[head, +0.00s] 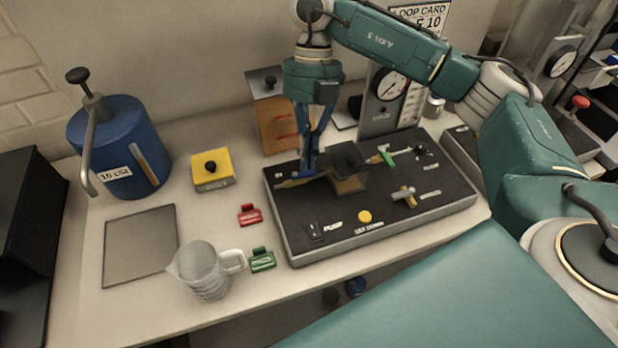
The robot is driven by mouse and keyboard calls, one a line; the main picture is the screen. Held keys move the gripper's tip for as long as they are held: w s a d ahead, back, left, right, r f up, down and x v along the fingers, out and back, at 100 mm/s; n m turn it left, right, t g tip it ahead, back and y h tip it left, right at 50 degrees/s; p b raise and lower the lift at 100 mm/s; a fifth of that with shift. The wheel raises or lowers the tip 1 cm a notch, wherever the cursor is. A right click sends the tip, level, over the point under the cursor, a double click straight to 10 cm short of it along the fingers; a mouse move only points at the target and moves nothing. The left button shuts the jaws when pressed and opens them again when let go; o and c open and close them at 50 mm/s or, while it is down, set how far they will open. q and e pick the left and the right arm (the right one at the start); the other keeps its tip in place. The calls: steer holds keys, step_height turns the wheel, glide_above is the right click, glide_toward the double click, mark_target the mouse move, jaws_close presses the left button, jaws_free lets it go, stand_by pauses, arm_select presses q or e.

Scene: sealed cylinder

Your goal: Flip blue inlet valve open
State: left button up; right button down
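The blue inlet valve (303,175) is on the left part of the black-topped panel (392,219), on a brass-coloured fitting. Its blue handle is small and partly hidden by the gripper, so I cannot tell its exact angle. My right gripper (308,168) comes down from above, with its fingertips at the blue handle. The fingers converge and look shut. I cannot tell whether the handle is between them or only touched. My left gripper is not in view.
A dark block (348,160) stands just right of the gripper, with a green-handled valve (386,156) beyond it. A yellow button (364,216) is at the panel's front. A measuring jug (204,272), red clip (250,215) and green clip (262,260) lie left. A blue tank (122,150) stands behind.

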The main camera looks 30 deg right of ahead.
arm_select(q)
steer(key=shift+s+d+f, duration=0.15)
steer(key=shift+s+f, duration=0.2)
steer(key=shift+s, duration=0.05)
arm_select(e)
step_height(320, 180, up, 3)
steer(key=shift+w, duration=0.15)
